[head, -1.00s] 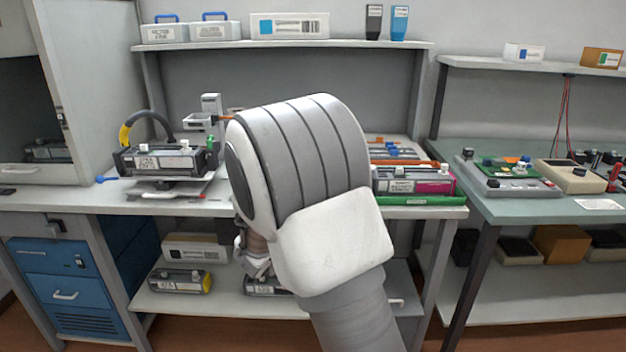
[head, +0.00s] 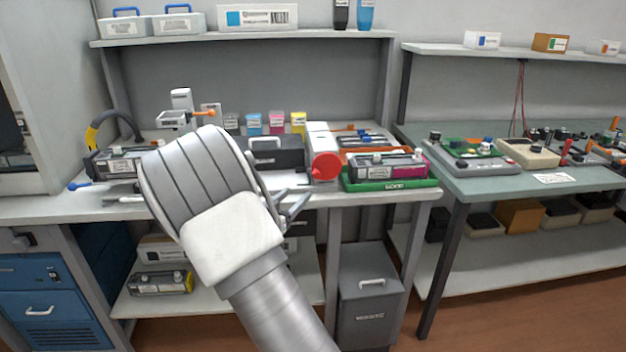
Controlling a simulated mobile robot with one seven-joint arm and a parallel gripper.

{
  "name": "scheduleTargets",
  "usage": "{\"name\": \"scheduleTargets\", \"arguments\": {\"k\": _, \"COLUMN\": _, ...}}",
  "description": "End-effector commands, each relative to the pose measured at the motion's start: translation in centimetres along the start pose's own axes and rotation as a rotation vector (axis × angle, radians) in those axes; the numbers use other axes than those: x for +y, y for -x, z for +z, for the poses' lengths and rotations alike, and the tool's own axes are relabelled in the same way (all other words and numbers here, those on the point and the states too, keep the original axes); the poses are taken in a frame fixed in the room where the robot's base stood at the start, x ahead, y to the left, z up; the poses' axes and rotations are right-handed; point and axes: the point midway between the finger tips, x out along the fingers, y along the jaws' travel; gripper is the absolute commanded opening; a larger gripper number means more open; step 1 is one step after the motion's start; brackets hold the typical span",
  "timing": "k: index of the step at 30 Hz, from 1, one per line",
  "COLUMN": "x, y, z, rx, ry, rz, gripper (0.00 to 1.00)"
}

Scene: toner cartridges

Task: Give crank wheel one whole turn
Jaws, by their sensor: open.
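A round red disc (head: 326,167), which looks like the crank wheel, sits on the front of a narrow white box (head: 320,138) on the bench. No grip on the wheel can be made out at this size. My gripper (head: 296,206) is just left of and below the wheel, near the bench's front edge, and apart from it. Its thin fingers are open and empty. My arm hides the gripper's rear part and some of the bench.
A green tray (head: 393,185) with a magenta-ended cartridge (head: 385,166) stands right of the wheel. A grey device (head: 181,118) with an orange-tipped lever stands further left. A grey bin (head: 369,300) is below.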

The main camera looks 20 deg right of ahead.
Motion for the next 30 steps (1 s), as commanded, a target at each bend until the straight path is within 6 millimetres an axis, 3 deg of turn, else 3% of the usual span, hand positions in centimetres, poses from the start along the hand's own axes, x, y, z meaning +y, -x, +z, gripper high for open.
{"name": "scheduleTargets", "arguments": {"k": 6, "x": 0.1, "y": -5.0, "z": 0.2, "rx": 0.001, "ry": -0.003, "rz": 0.003, "gripper": 0.60}}
{"name": "scheduleTargets", "arguments": {"k": 15, "x": 0.0, "y": -10.1, "z": 0.1, "rx": 0.000, "ry": -0.003, "rz": 0.001, "gripper": 0.60}}
{"name": "scheduleTargets", "arguments": {"k": 21, "x": 0.0, "y": -11.2, "z": 0.1, "rx": -0.002, "ry": -0.002, "rz": 0.000, "gripper": 0.60}}
{"name": "scheduleTargets", "arguments": {"k": 29, "x": 0.0, "y": -11.3, "z": 0.0, "rx": -0.002, "ry": -0.002, "rz": -0.001, "gripper": 0.60}}
{"name": "scheduleTargets", "arguments": {"k": 30, "x": 0.0, "y": -11.3, "z": 0.0, "rx": -0.002, "ry": -0.002, "rz": -0.001, "gripper": 0.53}}
